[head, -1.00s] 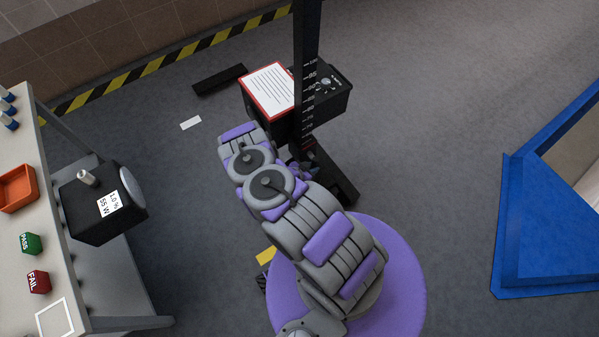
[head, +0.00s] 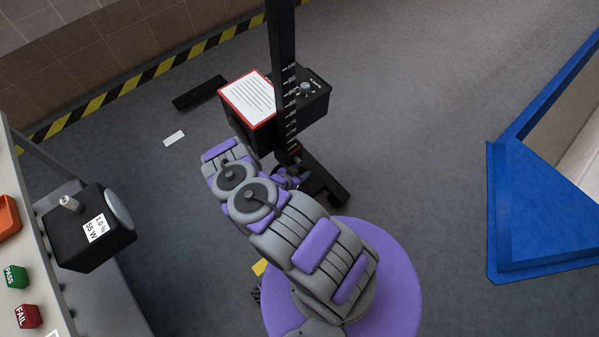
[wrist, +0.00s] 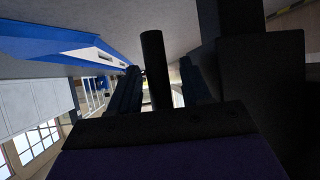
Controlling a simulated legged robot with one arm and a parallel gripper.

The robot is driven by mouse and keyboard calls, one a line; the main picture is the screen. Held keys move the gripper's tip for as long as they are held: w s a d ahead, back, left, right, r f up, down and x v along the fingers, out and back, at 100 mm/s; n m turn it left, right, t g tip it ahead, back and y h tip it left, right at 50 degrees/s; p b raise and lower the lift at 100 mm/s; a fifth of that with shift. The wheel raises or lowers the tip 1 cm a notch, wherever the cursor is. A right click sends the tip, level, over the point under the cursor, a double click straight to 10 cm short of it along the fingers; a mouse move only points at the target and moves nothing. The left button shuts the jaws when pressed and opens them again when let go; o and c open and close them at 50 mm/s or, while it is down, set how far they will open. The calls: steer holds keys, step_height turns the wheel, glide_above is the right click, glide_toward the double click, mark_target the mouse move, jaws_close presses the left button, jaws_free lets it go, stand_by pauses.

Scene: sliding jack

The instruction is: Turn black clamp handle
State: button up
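In the wrist view a black rod, which looks like the clamp handle (wrist: 154,70), stands upright between the two dark fingers of my gripper (wrist: 158,88). A gap shows between the rod and the right finger; the left finger is very close to the rod, and I cannot tell if they touch. My gripper looks open around it. The black jack post (head: 283,60) with a white scale also shows as a dark mass in the wrist view (wrist: 232,70). In the head view my gripper (head: 292,177) is partly hidden by my arm, low beside the post, and the handle cannot be made out.
A black box (head: 312,98) with a red-framed sheet (head: 249,97) stands by the post. A workbench (head: 30,215) with a black device (head: 78,232) is at left. A blue structure (head: 540,210) is at right. The grey floor between post and blue structure is clear.

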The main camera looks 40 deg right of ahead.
steer(key=shift+s+a, duration=0.1)
steer(key=p+v, duration=0.3)
steer(key=v, duration=1.4)
steer(key=shift+a, duration=0.1)
